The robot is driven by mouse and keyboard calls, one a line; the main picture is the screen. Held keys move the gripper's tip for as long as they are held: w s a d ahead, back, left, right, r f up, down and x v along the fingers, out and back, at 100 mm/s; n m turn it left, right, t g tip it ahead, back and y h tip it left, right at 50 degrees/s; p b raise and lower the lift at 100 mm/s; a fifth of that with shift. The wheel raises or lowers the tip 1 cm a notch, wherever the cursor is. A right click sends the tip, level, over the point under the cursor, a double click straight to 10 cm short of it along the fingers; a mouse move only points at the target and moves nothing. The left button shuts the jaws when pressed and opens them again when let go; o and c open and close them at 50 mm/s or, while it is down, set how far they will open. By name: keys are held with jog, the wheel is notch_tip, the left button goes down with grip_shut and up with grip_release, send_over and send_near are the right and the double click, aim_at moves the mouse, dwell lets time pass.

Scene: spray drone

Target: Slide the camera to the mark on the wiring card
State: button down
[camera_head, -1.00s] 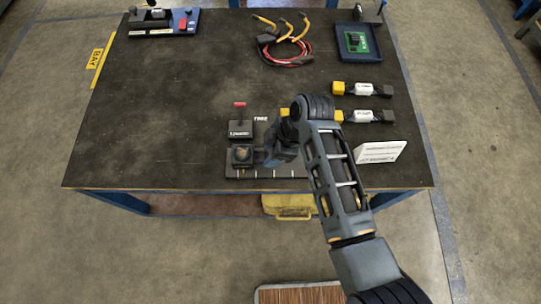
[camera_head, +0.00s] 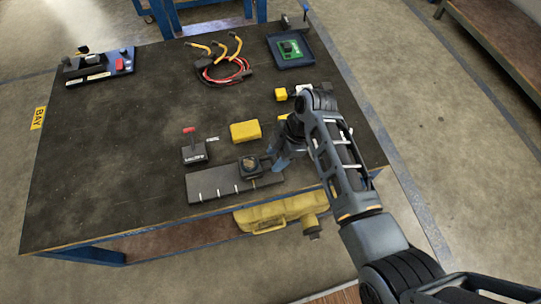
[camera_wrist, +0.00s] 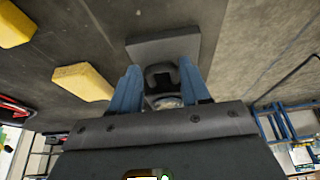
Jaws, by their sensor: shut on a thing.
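The small black camera (camera_head: 251,167) sits on a dark slide rail (camera_head: 205,186) with white tick marks, at the front of the bench. It is nearer the rail's right end, beside the rightmost visible tick. My gripper (camera_head: 268,160) reaches it from the right and is shut on it. In the wrist view the dark camera (camera_wrist: 161,78) is between the blue fingers, with the grey rail (camera_wrist: 160,46) beyond. A black block with a red-tipped lever (camera_head: 193,149) stands behind the rail, next to a "FREE" label. The wiring card is hidden, apparently behind my arm.
A yellow block (camera_head: 245,131) lies just behind the camera, with another yellow-ended part (camera_head: 281,94) farther back. Cables (camera_head: 225,66), a blue tray with a green board (camera_head: 290,50) and a blue stand (camera_head: 97,65) are at the rear. The bench's left-middle is clear.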

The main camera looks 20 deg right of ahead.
jog(key=shift+d, duration=0.3)
jog(key=c, duration=0.9)
grip_release()
jog(key=o, duration=0.4)
jog(key=shift+v, duration=3.9)
